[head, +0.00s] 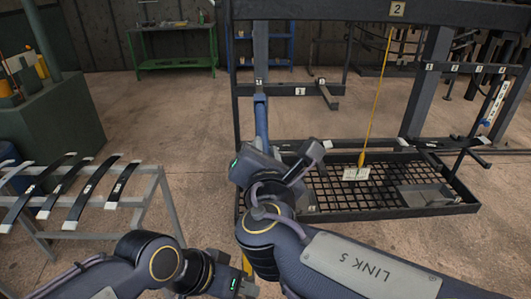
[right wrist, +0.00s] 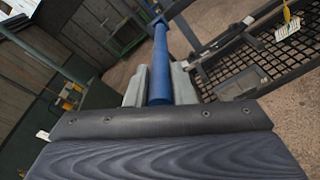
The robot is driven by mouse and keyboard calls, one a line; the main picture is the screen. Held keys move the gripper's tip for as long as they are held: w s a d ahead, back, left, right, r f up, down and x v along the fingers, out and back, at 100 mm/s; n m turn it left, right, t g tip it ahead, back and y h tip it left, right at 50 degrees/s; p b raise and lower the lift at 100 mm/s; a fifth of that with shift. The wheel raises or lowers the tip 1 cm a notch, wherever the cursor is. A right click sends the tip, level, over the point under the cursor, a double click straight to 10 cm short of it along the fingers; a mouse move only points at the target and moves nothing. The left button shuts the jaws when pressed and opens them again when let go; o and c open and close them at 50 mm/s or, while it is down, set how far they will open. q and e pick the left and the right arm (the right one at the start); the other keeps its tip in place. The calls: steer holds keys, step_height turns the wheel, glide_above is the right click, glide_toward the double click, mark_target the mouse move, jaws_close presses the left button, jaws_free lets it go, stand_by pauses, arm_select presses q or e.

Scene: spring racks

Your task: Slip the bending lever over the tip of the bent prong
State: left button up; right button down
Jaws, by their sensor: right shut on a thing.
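The bending lever (head: 261,118) is a blue bar held upright-looking in front of the rack's left side. My right gripper (right wrist: 158,85) is shut on it; in the right wrist view the blue lever (right wrist: 160,55) runs away from between the grey fingers. Its far end has a wider collar. In the head view that end is just below a dark bar (head: 261,62) with a small white tag. I cannot tell whether they touch, or which prong is bent. My left gripper (head: 238,288) is low at the bottom edge, away from the lever; its fingers are barely visible.
A dark rack frame (head: 312,14) with a mesh tray (head: 335,192) stands ahead. A yellow line (head: 376,95) hangs from its top beam. A grey stand (head: 150,200) with several dark leaf springs (head: 92,190) is at left. A green table (head: 172,45) stands behind; floor between is clear.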

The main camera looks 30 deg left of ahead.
mark_target(264, 140)
steer(key=shift+x, duration=1.65)
steer(key=c, duration=1.2)
jaws_free()
steer(key=shift+c, duration=0.2)
steer(key=shift+o, duration=0.4)
steer(key=shift+f, duration=0.15)
steer(key=shift+s+d+b, duration=0.25)
steer(key=shift+s+b, duration=0.15)
steer(key=b+v, duration=0.1)
steer(key=v, duration=0.5)
steer(key=shift+s+d+r, duration=0.2)
steer(key=shift+s+r, duration=0.05)
steer(key=shift+s, duration=0.05)
